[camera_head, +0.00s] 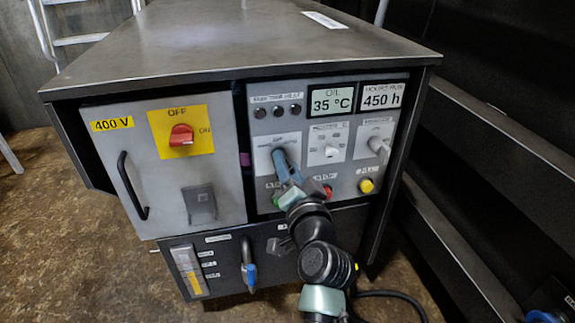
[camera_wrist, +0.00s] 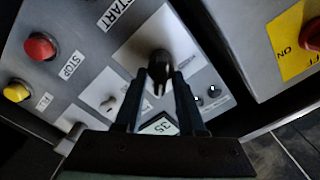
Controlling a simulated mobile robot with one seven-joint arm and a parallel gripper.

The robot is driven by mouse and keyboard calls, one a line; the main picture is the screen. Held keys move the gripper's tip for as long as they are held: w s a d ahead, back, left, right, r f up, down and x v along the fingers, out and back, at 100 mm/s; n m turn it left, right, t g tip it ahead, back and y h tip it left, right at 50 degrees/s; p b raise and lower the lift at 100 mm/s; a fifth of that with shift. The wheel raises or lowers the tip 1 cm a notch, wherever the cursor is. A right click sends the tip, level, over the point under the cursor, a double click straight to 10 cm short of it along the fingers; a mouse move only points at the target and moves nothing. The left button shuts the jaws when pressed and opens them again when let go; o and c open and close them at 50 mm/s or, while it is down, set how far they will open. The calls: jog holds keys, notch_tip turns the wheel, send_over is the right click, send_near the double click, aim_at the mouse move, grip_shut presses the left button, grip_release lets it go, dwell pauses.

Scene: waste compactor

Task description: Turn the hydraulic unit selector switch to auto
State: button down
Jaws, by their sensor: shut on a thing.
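The selector switch is a black knob (camera_wrist: 159,62) on a white label plate, seen in the wrist view. My gripper (camera_wrist: 160,78) is shut on this knob, with one dark finger on each side. The label text around the knob is too small to read, so I cannot tell which position it points to. In the head view my gripper (camera_head: 284,163) reaches the left switch plate (camera_head: 260,158) of the grey control panel and hides the knob.
A smaller switch (camera_head: 330,152) and a grey knob (camera_head: 378,147) sit to the right. A red stop button (camera_wrist: 40,46) and a yellow button (camera_wrist: 17,91) are near my wrist. A red main switch (camera_head: 181,136) is on the left door. Floor at left is clear.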

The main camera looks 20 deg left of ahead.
jog(key=shift+f, duration=0.1)
jog(key=c, duration=0.9)
grip_release()
jog(key=shift+o, duration=0.2)
jog(key=p+v, duration=0.3)
jog(key=v, duration=1)
